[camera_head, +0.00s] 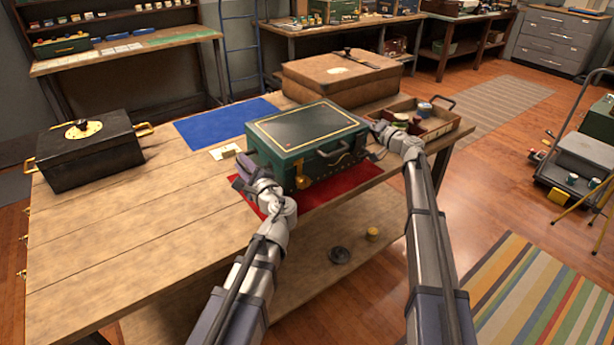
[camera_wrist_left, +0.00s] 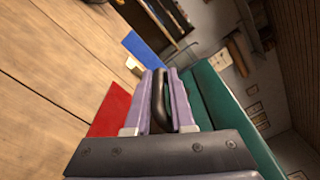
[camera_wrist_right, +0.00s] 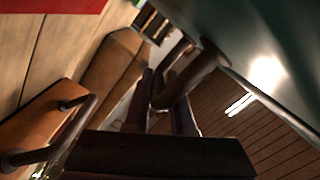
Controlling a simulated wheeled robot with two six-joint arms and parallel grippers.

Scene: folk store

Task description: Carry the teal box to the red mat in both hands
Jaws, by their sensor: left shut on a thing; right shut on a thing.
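The teal box (camera_head: 318,162) has a dark lid with gold trim, a front handle and a brass clasp. It looks level in the head view, over the red mat (camera_head: 345,194), whose front and left parts show. The mat also shows in the left wrist view (camera_wrist_left: 110,112). The box appears raised above the mat, though its underside is hidden. My left gripper (camera_head: 246,168) is shut on the box's left side handle (camera_wrist_left: 159,98). My right gripper (camera_head: 378,133) is shut on the right side handle (camera_wrist_right: 188,78).
A black box (camera_head: 88,158) stands at the left. A brown case (camera_head: 340,80) is behind, and a wooden tray (camera_head: 437,127) with jars is close at the right. The table's front left is bare.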

